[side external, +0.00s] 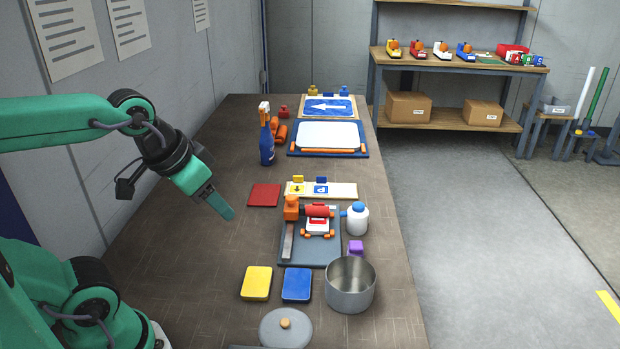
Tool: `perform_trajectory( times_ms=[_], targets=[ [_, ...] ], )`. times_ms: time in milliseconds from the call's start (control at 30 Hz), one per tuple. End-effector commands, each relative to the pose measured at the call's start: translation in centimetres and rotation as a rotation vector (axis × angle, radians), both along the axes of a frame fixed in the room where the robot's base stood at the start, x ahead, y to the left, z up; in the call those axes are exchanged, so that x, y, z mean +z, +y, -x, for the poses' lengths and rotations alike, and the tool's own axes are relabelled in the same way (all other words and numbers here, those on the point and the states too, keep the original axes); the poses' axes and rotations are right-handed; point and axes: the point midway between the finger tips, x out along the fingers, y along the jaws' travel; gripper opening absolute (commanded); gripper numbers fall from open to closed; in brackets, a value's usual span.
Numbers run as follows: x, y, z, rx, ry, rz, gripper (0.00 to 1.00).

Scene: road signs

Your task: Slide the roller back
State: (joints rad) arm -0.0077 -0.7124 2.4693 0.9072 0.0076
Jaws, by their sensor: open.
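A red roller (317,211) lies crosswise at the far end of a dark grey tray (322,257) on the table. An orange block (291,207) sits at its left end. A white and red piece with orange parts (318,227) is just in front of the roller, and I cannot tell whether they touch. A grey bar (287,243) runs along the tray's left side. My gripper (228,213) is open and empty, in the air to the left of the tray and apart from the roller. The gap between its fingers is not clear from this side.
A steel pot (350,287) and a purple block (356,247) stand close to the tray's right front, a white bottle (357,219) to its right. Yellow (256,283) and blue (297,285) pads lie in front, a red pad (264,195) behind left. The table's left side is clear.

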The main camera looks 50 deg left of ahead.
Motion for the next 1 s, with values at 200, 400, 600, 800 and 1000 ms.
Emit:
perform_trajectory(
  times_ms=[200,400,600,800,1000],
  targets=[
    [1.0,0.6,-2.5,0.004,0.047,-0.009,0.5],
    [1.7,1.6,-5.8,0.006,0.104,-0.017,0.5],
    [1.8,2.8,-9.3,0.008,0.161,-0.023,0.5],
    [1.3,4.2,-12.9,0.009,0.218,-0.026,0.5],
    [0.1,5.8,-16.4,0.008,0.274,-0.025,0.5]
  ],
)
